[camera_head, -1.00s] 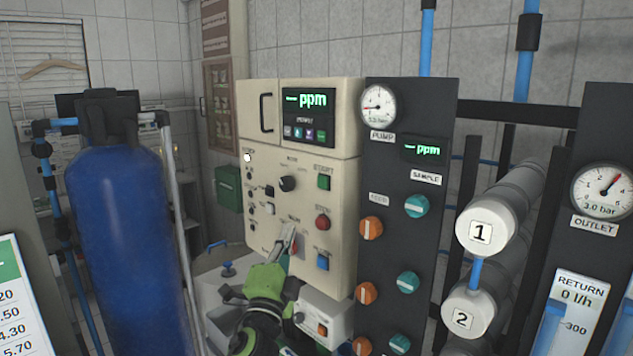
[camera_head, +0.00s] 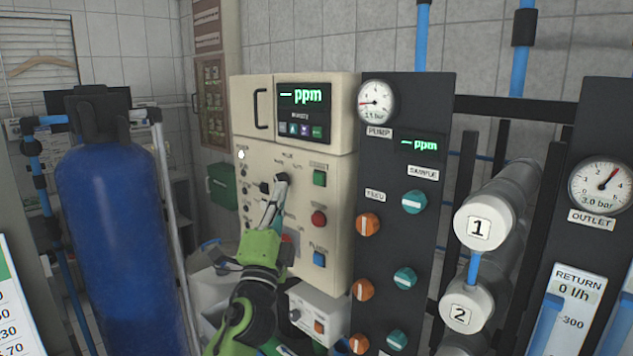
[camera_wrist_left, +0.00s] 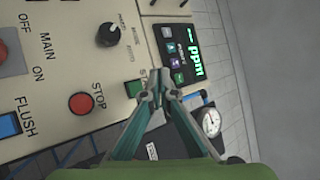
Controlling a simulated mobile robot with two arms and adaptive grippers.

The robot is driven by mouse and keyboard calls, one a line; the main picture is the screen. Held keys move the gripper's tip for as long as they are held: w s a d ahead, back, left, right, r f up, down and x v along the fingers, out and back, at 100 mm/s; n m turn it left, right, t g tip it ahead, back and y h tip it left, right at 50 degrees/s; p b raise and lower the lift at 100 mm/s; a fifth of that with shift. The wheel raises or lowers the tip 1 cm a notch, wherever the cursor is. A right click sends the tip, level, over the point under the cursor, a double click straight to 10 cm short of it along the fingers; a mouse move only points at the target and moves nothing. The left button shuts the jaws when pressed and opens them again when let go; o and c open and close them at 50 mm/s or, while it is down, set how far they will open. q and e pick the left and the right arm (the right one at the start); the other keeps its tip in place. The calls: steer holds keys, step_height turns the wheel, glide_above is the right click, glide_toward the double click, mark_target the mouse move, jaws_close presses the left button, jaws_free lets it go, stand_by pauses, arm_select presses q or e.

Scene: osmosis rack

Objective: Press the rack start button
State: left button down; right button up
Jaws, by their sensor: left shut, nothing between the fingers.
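The green start button (camera_head: 319,178) is at the upper right of the cream control panel (camera_head: 337,215). In the left wrist view the green button (camera_wrist_left: 133,88) is just left of my fingertips, its label partly hidden by them. My left gripper (camera_head: 281,180) is shut and empty. In the head view its tips overlap the black mode knob, left of the green button. The gripper also shows in the left wrist view (camera_wrist_left: 157,82). I cannot tell how far the tips are from the panel; no contact with the button is visible. My right gripper is not in view.
Below the green button are a red stop button (camera_head: 319,218) and a blue flush button (camera_head: 319,258). A display (camera_head: 304,110) is above. A dark panel with orange and teal valves (camera_head: 413,201) stands right; a blue tank (camera_head: 112,225) stands left.

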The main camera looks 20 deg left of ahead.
mark_target(313, 174)
arm_select(q)
steer(key=shift+w+d+b, duration=0.45)
steer(key=shift+w, duration=0.7)
steer(key=shift+w+d+b, duration=0.4)
steer(key=shift+w+b, duration=0.1)
steer(key=shift+w, duration=0.7)
steer(key=shift+w+d+b, duration=0.45)
steer(key=shift+w, duration=0.7)
steer(key=shift+w+d+b, duration=0.15)
steer(key=shift+w+b, duration=0.15)
steer(key=shift+w, duration=0.1)
steer(key=shift+w+d+b, duration=0.1)
steer(key=shift+w+b, duration=0.25)
steer(key=shift+w, duration=0.05)
steer(key=shift+s, duration=0.15)
steer(key=shift+s+a+p, duration=0.3)
steer(key=shift+s+p, duration=0.15)
steer(key=shift+s, duration=0.25)
